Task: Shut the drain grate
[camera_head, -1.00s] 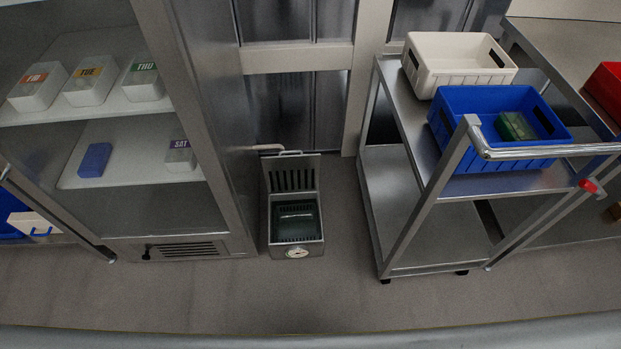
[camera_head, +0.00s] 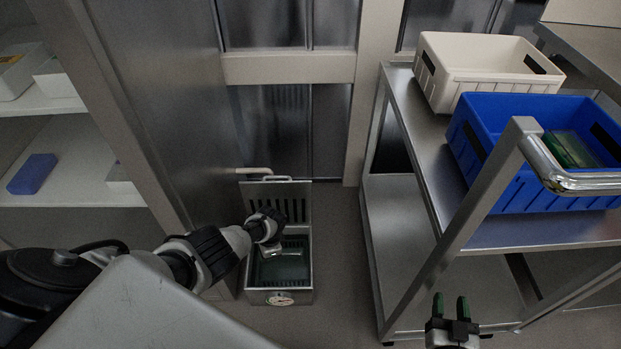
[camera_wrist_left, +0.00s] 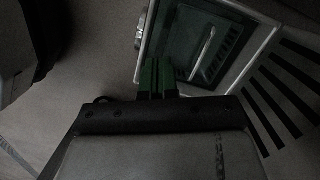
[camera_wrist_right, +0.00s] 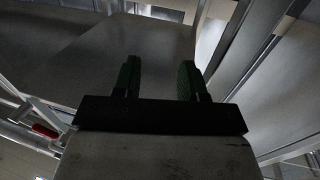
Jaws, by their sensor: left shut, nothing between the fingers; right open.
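The drain grate (camera_head: 298,190) is a slotted metal lid standing raised at the back of a steel drain box (camera_head: 307,270) on the floor. The box is open on top, with a dark basket inside and a round dial (camera_head: 280,299) on its front. In the left wrist view the slotted grate (camera_wrist_left: 287,60) is at the right, beside the box opening. My left gripper (camera_wrist_left: 160,75) is shut and empty, near the box rim. In the head view its wrist covers part of the box and its fingertips are hidden. My right gripper (camera_head: 450,305) is open and empty, by the cart.
A steel cart (camera_head: 440,190) stands right of the box, carrying a cream crate (camera_head: 490,85) and a blue crate (camera_head: 520,185). A steel cabinet (camera_head: 150,110) with shelves stands close on the left. Bare floor lies between box and cart.

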